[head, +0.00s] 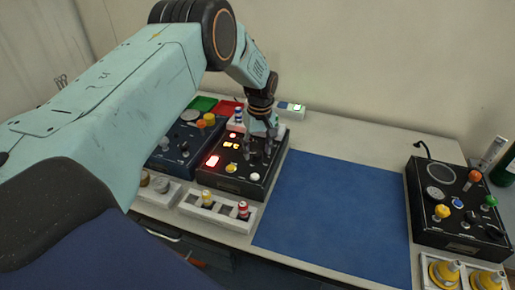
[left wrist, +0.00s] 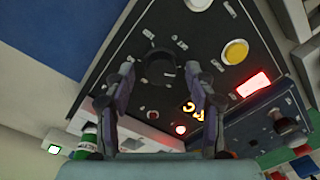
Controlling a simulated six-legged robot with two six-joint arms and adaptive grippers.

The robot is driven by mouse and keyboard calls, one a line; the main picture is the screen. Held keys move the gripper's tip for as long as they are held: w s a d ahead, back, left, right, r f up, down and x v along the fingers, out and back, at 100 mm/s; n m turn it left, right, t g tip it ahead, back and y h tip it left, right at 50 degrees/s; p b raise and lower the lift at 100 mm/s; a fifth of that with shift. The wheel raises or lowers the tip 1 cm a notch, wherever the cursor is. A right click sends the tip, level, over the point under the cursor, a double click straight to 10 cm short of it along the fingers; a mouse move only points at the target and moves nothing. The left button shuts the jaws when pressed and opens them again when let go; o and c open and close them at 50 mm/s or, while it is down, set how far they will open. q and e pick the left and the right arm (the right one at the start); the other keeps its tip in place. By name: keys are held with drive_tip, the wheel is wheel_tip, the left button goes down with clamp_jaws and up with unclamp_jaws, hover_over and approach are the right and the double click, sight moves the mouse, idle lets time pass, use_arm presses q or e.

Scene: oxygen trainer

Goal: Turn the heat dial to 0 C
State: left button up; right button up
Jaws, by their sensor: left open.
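The black control box (head: 215,180) stands on the table with a lit orange readout (head: 231,145), which also shows in the left wrist view (left wrist: 192,113); I cannot read its digits surely. A round black dial (left wrist: 160,68) is on the panel, probably the heat dial; its pointer is too dark to read. My left gripper (head: 259,153) is over the far right part of this box. In the left wrist view my left gripper (left wrist: 160,74) is open, with one finger on each side of the dial; I cannot tell whether they touch it. My right gripper is not in view.
A glowing red switch (head: 212,161), a yellow button (head: 231,168) and a white button (head: 255,177) are on the same panel. A blue box (head: 168,154) stands close on the left. The blue mat (head: 335,215) is clear. Another black box (head: 460,235) stands far right.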

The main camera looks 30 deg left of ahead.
sight(259, 152)
use_arm(q)
drive_tip(key=shift+f, duration=0.1)
wheel_tip(259, 152, up, 12)
drive_tip(key=shift+w+d, duration=0.15)
drive_tip(key=shift+w, duration=0.1)
drive_tip(key=shift+s, duration=0.1)
idle(0.8)
